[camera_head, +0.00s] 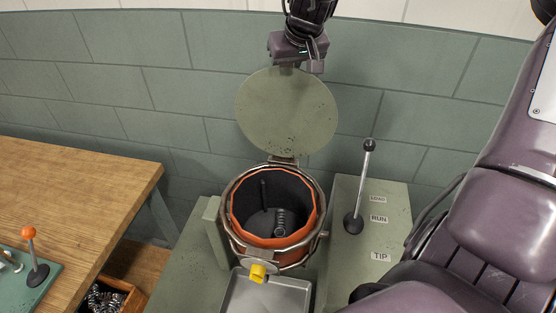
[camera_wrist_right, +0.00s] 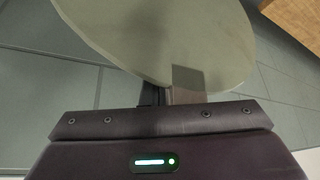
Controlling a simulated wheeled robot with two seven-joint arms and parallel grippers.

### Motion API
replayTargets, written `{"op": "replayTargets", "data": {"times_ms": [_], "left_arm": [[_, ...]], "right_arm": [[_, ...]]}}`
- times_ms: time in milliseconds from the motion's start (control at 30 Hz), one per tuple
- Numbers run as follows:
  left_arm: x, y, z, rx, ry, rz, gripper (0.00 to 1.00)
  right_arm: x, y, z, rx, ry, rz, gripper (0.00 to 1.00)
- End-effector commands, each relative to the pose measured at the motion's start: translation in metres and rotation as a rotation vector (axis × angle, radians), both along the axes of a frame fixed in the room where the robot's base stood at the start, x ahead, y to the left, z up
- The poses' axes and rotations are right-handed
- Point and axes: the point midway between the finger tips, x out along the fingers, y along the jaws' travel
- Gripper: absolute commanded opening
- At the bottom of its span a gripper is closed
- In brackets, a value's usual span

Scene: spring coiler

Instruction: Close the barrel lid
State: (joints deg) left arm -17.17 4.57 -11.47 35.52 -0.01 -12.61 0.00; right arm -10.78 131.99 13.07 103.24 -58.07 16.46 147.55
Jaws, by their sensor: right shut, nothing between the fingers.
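My right gripper (camera_head: 289,66) is at the lid's top edge, pointing down, shut with nothing held. In the right wrist view the lid (camera_wrist_right: 165,35) fills the top, and the fingers (camera_wrist_right: 170,94) meet or overlap its near edge; I cannot tell if they touch. A coiled spring (camera_head: 280,221) lies in the barrel. My left gripper is not in view.
A lever (camera_head: 360,188) stands right of the barrel beside the LOAD, RUN and TIP labels. A wooden table (camera_head: 75,195) is at the left. A green block wall (camera_head: 190,90) is behind.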

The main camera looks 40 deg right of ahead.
Motion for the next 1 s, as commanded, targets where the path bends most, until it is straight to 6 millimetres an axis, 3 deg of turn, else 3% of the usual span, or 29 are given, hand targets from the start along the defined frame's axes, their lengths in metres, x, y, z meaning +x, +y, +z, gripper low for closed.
{"op": "replayTargets", "data": {"times_ms": [367,1000], "left_arm": [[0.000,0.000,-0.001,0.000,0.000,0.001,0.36],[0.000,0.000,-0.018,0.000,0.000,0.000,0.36]], "right_arm": [[-0.003,0.003,0.000,0.001,0.002,0.001,0.00],[-0.033,0.041,0.006,0.000,0.001,0.001,0.00]]}}
